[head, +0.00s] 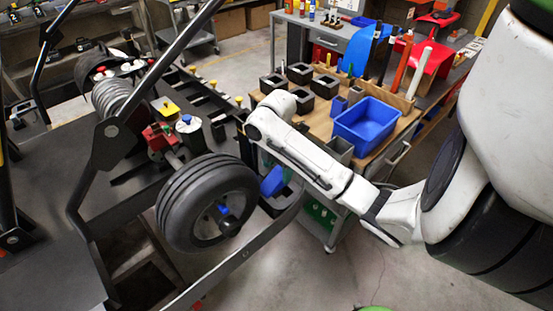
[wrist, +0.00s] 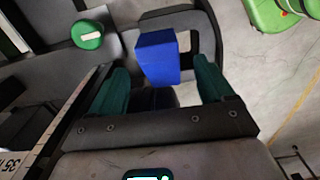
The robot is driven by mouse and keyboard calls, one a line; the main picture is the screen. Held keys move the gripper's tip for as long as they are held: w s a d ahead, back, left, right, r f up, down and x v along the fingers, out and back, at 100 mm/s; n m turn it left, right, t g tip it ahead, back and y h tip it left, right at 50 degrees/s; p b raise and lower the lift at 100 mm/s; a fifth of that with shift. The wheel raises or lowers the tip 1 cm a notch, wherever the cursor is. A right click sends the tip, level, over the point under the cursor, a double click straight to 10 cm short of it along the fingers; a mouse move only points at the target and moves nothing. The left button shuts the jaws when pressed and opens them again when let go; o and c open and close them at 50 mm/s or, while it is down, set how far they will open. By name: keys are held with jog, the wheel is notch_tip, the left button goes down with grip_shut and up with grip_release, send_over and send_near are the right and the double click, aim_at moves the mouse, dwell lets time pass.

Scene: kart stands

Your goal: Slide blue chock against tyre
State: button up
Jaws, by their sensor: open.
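The blue chock (head: 272,181) is just right of the black tyre (head: 190,205) in the head view; I cannot tell whether they touch. The tyre is on the kart's near wheel, with a dark hub. In the wrist view the blue chock (wrist: 158,57) is a plain block straight ahead, on or above a dark surface. My gripper (wrist: 161,75) is open, with one green finger to each side of the chock and a gap at both sides. In the head view my gripper is mostly hidden behind the kart parts and my arm.
A dark kart frame bar (head: 245,255) curves below the tyre. A workbench (head: 392,140) with a blue bin (head: 365,125) and several black holders stands behind my arm. A green round cap (wrist: 88,34) is left of the chock. Bare floor (head: 340,275) is at lower right.

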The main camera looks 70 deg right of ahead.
aim_at(277, 174)
jog(key=shift+f, duration=2.55)
jog(key=c, duration=1)
jog(key=o, duration=1.1)
notch_tip(277, 174, up, 10)
jog(key=shift+d+r+p, duration=0.1)
jog(key=shift+p, duration=0.5)
jog(key=shift+r, duration=0.35)
jog(key=shift+c, duration=0.5)
